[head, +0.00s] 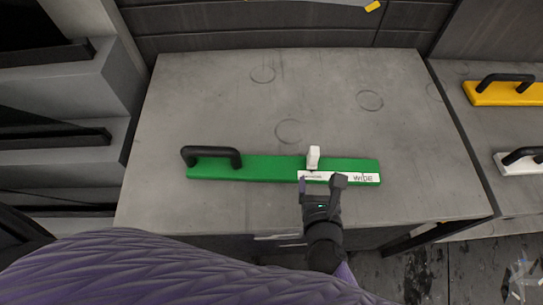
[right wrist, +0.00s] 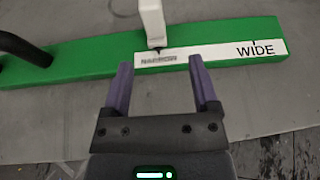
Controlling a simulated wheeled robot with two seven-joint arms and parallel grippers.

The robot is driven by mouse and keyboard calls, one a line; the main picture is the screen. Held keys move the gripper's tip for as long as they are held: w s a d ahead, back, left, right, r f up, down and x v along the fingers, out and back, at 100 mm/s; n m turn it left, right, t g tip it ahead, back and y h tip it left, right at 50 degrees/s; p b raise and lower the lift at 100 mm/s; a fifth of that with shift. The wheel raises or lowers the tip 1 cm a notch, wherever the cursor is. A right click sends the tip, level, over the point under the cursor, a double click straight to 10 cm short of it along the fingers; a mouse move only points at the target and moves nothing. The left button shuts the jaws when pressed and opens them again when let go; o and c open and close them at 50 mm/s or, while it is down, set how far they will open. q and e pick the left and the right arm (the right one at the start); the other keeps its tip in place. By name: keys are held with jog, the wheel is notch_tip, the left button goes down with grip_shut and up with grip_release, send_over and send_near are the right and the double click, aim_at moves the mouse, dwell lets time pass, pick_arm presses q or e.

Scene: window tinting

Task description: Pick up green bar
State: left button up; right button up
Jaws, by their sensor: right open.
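The green bar (head: 262,168) lies flat across the grey table in the head view. It has a black handle (head: 211,155) at its left end, a small white upright piece (head: 313,157) right of its middle, and a white label at its right end. My right gripper (head: 322,182) is open and empty at the bar's near edge, by the label. In the right wrist view its purple fingertips (right wrist: 160,64) point at the bar (right wrist: 85,58), just below the white piece (right wrist: 152,22). Contact cannot be told. My left gripper is not in view.
The grey table (head: 220,105) is otherwise bare, with faint ring marks. On another surface at the right lie a yellow bar (head: 515,95) and a white bar (head: 508,167), each with a black handle. Grey shelving stands at the left.

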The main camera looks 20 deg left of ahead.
aim_at(313, 164)
jog(key=b+x, duration=0.1)
jog(key=x, duration=0.2)
jog(key=b+x, duration=0.1)
jog(key=x, duration=0.2)
jog(key=shift+a+f, duration=0.1)
jog(key=shift+a, duration=0.2)
jog(key=shift+w+a+f, duration=0.1)
jog(key=shift+w, duration=0.3)
jog(key=shift+c, duration=0.6)
grip_shut()
